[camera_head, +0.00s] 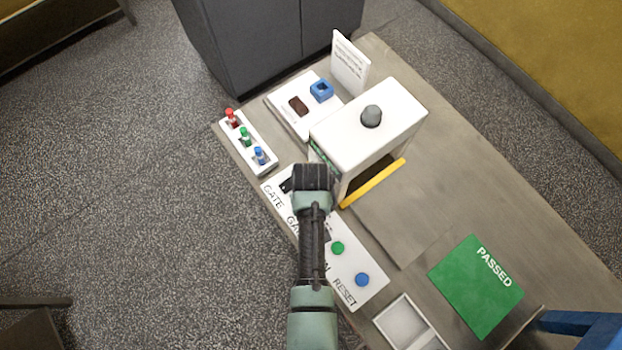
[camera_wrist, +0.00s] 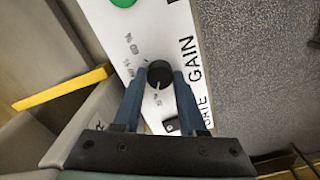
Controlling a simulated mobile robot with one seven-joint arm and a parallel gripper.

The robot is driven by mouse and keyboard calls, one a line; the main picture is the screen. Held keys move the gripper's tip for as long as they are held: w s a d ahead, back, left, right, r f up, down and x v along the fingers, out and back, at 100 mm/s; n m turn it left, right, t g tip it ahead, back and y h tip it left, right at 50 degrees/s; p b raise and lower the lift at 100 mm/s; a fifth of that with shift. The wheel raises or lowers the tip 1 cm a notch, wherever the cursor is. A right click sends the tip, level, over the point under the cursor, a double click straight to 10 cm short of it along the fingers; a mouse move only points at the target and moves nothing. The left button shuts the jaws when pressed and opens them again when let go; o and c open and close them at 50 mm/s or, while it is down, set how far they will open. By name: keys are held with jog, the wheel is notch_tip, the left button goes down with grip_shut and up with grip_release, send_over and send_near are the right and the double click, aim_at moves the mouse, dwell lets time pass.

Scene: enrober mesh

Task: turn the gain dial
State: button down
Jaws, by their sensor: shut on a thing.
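The gain dial (camera_wrist: 159,75) is a round black knob with a pale pointer line, on a white control panel (camera_wrist: 108,22) beside the printed word GAIN. My gripper (camera_wrist: 158,82) is shut on the dial, with one blue-grey finger on each side of it. In the head view my gripper (camera_head: 312,185) is over the panel (camera_head: 352,262), and my wrist and arm hide the dial there. Small scale marks show near the dial in the wrist view, but I cannot read them clearly.
A white machine (camera_head: 366,118) with a grey knob and a yellow bar (camera_head: 372,184) stands close beside my gripper. The panel also has a green button (camera_head: 337,248) and a blue button (camera_head: 362,280). A rack (camera_head: 246,143) of coloured pieces and a green PASSED mat (camera_head: 476,286) are on the table.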

jog(key=shift+w+n, duration=0.1)
jog(key=shift+n, duration=0.3)
jog(key=shift+c, duration=2.3)
grip_release()
jog(key=shift+r, duration=0.1)
notch_tip(320, 180, up, 13)
jog(key=b, duration=0.1)
jog(key=shift+b, duration=0.3)
